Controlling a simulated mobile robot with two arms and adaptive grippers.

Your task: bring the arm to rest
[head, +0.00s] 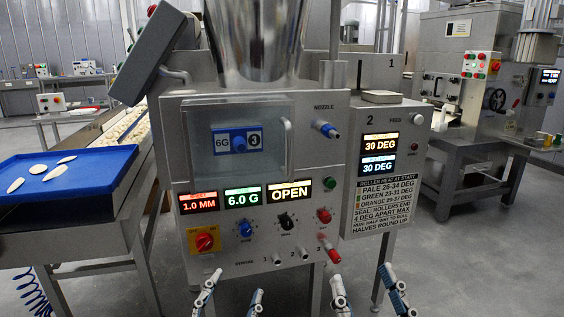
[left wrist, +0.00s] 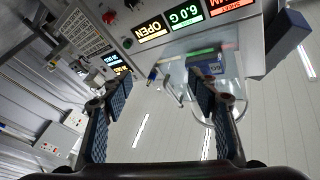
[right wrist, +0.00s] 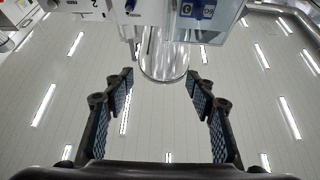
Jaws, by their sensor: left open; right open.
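My left gripper (head: 230,290) is at the bottom edge of the head view, in front of the filling machine's lower front. Its two fingers stand apart with nothing between them; they also show apart in the left wrist view (left wrist: 152,95). My right gripper (head: 367,286) is to its right, also low in front of the machine. Its fingers are apart and empty, as the right wrist view (right wrist: 160,82) shows too. Both grippers appear clear of the machine's controls. The rest of both arms is hidden below the head view.
The machine (head: 262,240) fills the middle, with lit displays, knobs and a red-tipped lever (head: 329,250). A blue tray (head: 95,166) with several pale pieces stands at the left beside a conveyor (head: 125,128). Another machine (head: 470,100) stands back right. Open floor (head: 480,265) lies right.

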